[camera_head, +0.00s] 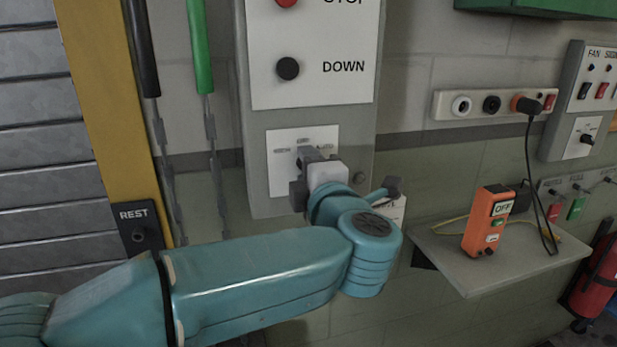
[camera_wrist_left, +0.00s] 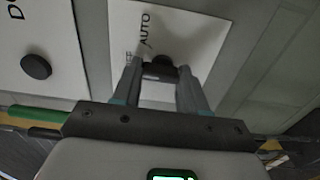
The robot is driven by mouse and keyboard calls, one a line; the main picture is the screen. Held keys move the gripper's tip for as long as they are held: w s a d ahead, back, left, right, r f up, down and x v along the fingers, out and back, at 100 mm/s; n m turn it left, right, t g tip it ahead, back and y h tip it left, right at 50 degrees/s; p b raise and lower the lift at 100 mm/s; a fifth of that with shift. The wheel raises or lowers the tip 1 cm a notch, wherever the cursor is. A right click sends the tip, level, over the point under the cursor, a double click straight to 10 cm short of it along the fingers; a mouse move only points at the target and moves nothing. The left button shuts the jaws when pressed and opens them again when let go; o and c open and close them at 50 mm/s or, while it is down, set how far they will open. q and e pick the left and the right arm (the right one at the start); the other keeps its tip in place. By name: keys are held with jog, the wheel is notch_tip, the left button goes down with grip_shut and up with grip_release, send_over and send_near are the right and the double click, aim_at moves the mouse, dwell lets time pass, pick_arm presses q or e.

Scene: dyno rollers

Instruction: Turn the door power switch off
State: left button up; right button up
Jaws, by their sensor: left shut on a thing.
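The grey control panel (camera_head: 367,150) on the wall has a lower white plate (camera_head: 282,142) with a dark selector knob. In the left wrist view the dark knob (camera_wrist_left: 160,68) sits on the white plate (camera_wrist_left: 190,30), beside a printed AUTO and another word partly covered. My left gripper (camera_head: 304,162) reaches in from the left at this plate. In the wrist view its two fingers (camera_wrist_left: 160,82) are shut on the knob from both sides. The knob's exact pointing direction is hidden by the fingers. My right gripper is not in view.
Above the plate are a black DOWN button (camera_head: 288,68) and a red STOP button (camera_head: 286,2). Cords hang left of the panel, by a REST holder (camera_head: 138,228). At right are a socket strip (camera_head: 494,104), a shelf (camera_head: 470,275) with an orange OFF device (camera_head: 486,222), and a switch box (camera_head: 580,100).

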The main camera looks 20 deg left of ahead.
pick_arm(q)
jog(key=shift+f, duration=0.15)
jog(key=o, duration=1.1)
jog(key=shift+c, duration=0.2)
jog(key=b+v, duration=0.2)
jog(key=v, duration=1.4)
jog(key=shift+s+d, duration=0.2)
